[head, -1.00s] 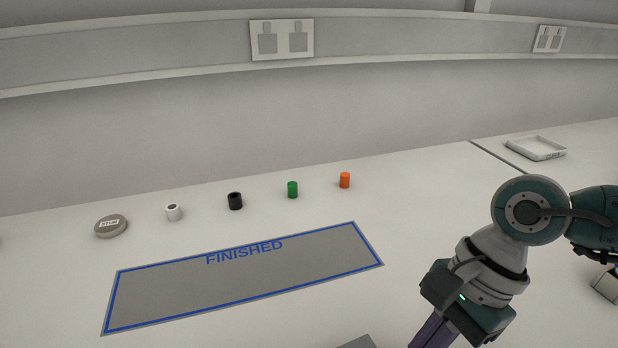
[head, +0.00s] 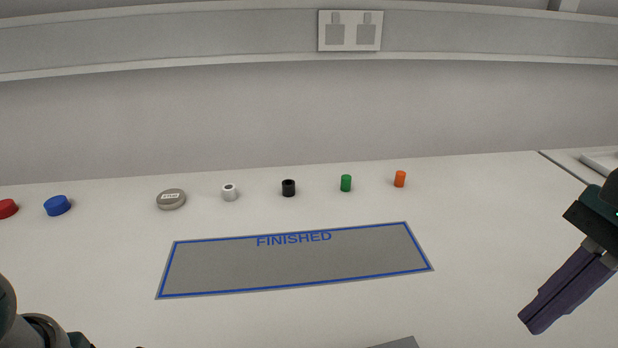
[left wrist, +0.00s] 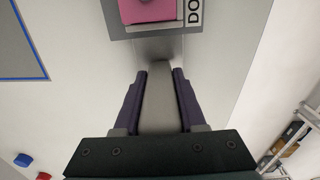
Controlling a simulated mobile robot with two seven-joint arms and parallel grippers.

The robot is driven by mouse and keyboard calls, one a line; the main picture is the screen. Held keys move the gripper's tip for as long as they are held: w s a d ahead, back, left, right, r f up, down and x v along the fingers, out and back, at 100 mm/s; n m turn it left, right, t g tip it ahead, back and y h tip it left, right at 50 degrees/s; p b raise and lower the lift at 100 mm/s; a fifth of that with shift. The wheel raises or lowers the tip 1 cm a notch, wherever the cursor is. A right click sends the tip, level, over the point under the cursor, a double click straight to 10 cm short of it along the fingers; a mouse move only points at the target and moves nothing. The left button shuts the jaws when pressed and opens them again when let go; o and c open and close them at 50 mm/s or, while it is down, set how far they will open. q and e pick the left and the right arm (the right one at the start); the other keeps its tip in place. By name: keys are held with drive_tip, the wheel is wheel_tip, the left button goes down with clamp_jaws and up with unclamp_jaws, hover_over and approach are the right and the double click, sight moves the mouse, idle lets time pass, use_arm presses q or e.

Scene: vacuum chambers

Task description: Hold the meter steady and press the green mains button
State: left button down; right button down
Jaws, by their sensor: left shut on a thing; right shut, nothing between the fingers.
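My left gripper (left wrist: 159,76) is shut on a grey bar-like piece (left wrist: 158,108) in the left wrist view. I cannot tell whether this piece belongs to the meter. A grey panel with a pink block (left wrist: 148,10) and partly cut-off dark lettering lies just beyond the fingertips. My right gripper (head: 530,322) is shut and empty at the right of the head view, its purple fingers pointing down and left. No green mains button can be made out; a small green cylinder (head: 346,183) stands on the bench. The left fingers are outside the head view.
A grey FINISHED mat (head: 295,267) with a blue border lies empty on the white bench. Behind it stand a grey labelled disc (head: 171,199), white ring (head: 229,192), black cylinder (head: 288,188) and orange cylinder (head: 400,179). A blue disc (head: 57,206) and red disc (head: 7,208) are left.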

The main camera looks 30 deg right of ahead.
use_arm(q)
drive_tip(key=shift+c, duration=2)
unclamp_jaws()
